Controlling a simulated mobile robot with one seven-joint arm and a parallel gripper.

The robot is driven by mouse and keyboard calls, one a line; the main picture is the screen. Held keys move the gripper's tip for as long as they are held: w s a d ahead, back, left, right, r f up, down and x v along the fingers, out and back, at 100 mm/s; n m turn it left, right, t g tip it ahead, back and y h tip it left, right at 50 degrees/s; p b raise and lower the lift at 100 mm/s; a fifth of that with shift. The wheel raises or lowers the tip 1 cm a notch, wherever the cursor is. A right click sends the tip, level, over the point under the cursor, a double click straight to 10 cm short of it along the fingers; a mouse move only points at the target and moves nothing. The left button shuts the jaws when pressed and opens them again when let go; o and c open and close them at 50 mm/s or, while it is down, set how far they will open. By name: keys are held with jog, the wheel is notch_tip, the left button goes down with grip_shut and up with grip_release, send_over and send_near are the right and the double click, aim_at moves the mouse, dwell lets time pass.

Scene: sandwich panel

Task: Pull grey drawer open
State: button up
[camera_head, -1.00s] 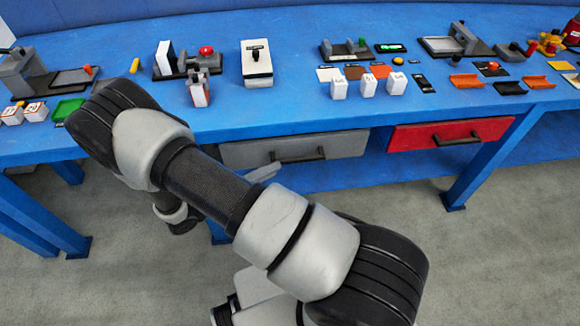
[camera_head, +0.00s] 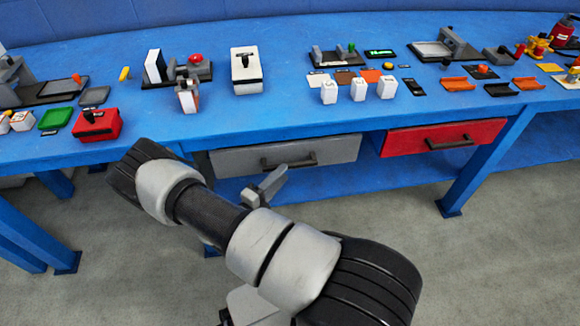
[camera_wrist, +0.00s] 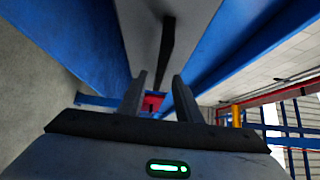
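The grey drawer (camera_head: 335,150) sits under the front edge of the blue table and looks shut. Its dark bar handle (camera_head: 288,160) runs across the middle of its front. In the wrist view the grey drawer front (camera_wrist: 140,30) shows at the top, with the handle (camera_wrist: 168,45) pointing down toward the gap between my fingers. My gripper (camera_wrist: 160,80) is open, its two fingers apart with nothing between them.
A red drawer (camera_head: 400,141) with a dark handle is right of the grey one. Blue table legs (camera_head: 485,165) stand at right and left. Several small items, including a red box (camera_head: 98,128), stand on the blue tabletop (camera_head: 230,118). The floor in front is clear.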

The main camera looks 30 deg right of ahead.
aim_at(290, 164)
jog(key=x, duration=0.5)
jog(key=shift+w+d, duration=0.2)
jog(key=shift+d, duration=0.1)
grip_shut()
